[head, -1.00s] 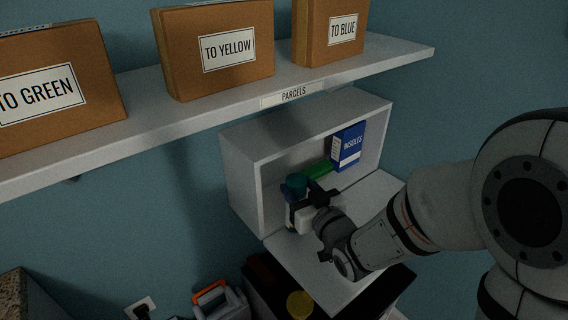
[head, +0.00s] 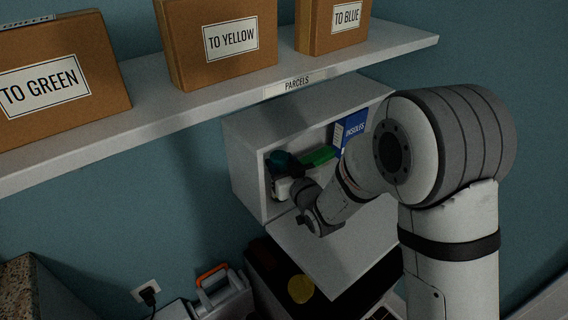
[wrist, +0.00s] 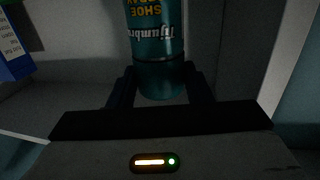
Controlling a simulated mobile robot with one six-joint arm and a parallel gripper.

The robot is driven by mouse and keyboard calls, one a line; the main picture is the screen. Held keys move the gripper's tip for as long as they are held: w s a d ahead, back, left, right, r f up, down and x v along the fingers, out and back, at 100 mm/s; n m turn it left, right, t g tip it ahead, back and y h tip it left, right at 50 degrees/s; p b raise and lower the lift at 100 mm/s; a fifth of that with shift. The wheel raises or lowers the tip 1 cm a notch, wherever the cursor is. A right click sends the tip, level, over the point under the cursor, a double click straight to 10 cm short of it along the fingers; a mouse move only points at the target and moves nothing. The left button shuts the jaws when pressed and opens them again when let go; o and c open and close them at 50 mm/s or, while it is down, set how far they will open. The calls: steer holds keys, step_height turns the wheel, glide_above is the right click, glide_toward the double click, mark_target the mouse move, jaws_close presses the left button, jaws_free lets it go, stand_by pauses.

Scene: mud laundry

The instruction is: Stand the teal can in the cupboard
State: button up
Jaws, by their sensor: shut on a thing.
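The teal can (wrist: 157,65), labelled as shoe spray, is between the two fingers of my gripper (wrist: 160,92) in the wrist view. Its lettering appears upside down there. In the head view, the teal can (head: 279,159) shows at the left side of the open white cupboard (head: 290,112), inside its mouth. My gripper (head: 284,186) is shut on it, partly hidden by my wrist. Whether the can's base touches the cupboard floor is hidden.
A green item (head: 318,156) and a blue insoles box (head: 347,131) are in the cupboard, right of the can. The cupboard's flap (head: 325,255) hangs open in front. A parcel shelf (head: 215,110) runs above. A toolbox (head: 222,296) stands below.

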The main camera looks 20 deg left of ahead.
steer(key=shift+f, duration=0.15)
steer(key=o, duration=1.4)
steer(key=shift+r, duration=0.35)
steer(key=b+v, duration=0.1)
steer(key=v, duration=1.1)
steer(key=shift+f+b, duration=0.15)
steer(key=shift+b, duration=0.2)
steer(key=shift+d, duration=0.1)
